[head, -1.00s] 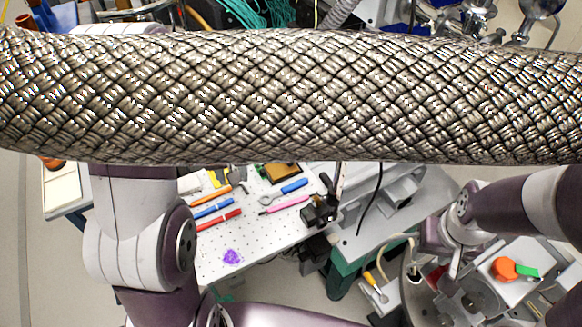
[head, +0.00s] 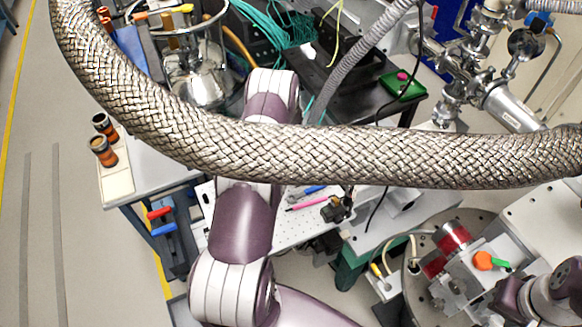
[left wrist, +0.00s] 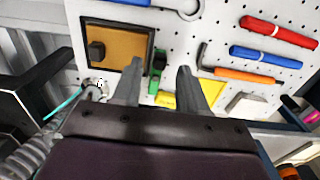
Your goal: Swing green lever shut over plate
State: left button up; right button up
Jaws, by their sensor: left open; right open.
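In the left wrist view a small green lever (left wrist: 157,64) with a dark part stands at the right edge of a brown plate (left wrist: 117,57) in a dark frame, on a white perforated board (left wrist: 215,20). The lever appears upright beside the plate, not across it. My left gripper (left wrist: 157,66) is open and empty, its two fingers pointing towards the lever and plate. In the head view the braided hose and my left arm hide the plate, the lever and the left gripper. My right gripper (head: 492,300) is at the lower right, partly seen, open and away from the board.
A thick braided hose (head: 330,155) crosses the head view in front of the board. Near the lever lie a wrench (left wrist: 185,8), an orange-handled tool (left wrist: 245,75) and a yellow piece (left wrist: 200,94). An orange knob (head: 483,261) sits on equipment at the right.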

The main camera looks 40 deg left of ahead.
pick_arm(q)
jog(key=shift+f, duration=1.25)
jog(key=shift+r, duration=0.1)
grip_shut()
